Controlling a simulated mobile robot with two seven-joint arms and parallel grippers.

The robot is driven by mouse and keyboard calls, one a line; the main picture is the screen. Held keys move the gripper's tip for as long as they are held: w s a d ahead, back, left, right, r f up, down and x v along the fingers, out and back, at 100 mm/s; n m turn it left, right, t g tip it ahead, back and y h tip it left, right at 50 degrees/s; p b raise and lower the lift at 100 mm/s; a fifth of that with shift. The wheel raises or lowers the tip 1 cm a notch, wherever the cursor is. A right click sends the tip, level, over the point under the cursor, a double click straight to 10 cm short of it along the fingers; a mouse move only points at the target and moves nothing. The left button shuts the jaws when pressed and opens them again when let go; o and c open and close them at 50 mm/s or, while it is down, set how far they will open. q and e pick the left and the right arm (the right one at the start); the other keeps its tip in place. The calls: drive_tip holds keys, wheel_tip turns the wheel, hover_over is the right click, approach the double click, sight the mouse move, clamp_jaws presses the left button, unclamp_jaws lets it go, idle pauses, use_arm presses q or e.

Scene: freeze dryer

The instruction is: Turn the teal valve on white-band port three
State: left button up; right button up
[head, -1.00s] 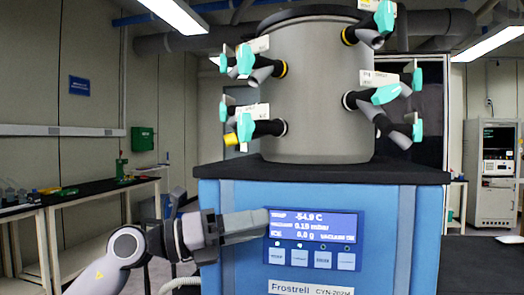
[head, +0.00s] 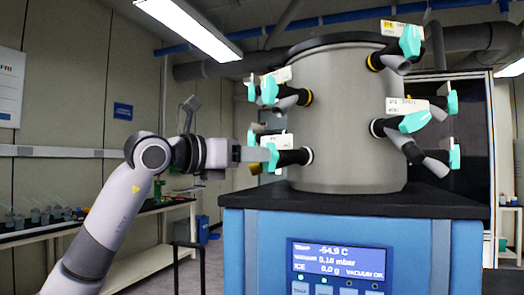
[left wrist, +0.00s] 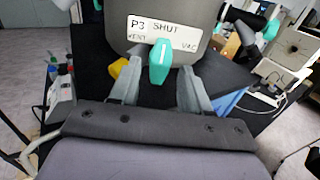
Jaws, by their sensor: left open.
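The teal valve (head: 271,156) of port three sits on a black port with a white band (head: 309,156), at the lower left of the grey drum (head: 345,120). In the left wrist view its teal handle (left wrist: 160,62) points down below a white label (left wrist: 168,31) reading "P3 SHUT", with VENT at left and VAC at right. My left gripper (head: 262,154) is at the valve in the head view. In the left wrist view, its open fingers (left wrist: 158,88) lie to either side of the handle's lower end, with gaps visible. Contact is not visible. My right gripper is out of view.
Other teal valves surround the drum: one (head: 268,90) just above port three, others at right (head: 415,122). A yellow part (head: 254,168) is just below port three. The blue cabinet (head: 260,250) has a black top. Benches (head: 150,262) stand at left.

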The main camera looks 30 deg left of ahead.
use_arm(q)
drive_tip(key=shift+p+x, duration=0.3)
drive_tip(key=shift+x, duration=1.15)
clamp_jaws()
drive_tip(key=n, duration=0.5)
drive_tip(key=shift+f+n+b, duration=0.1)
drive_tip(key=shift+n+b, duration=0.3)
drive_tip(key=n, duration=0.5)
drive_tip(key=shift+n+b, duration=0.3)
drive_tip(key=shift+n, duration=0.4)
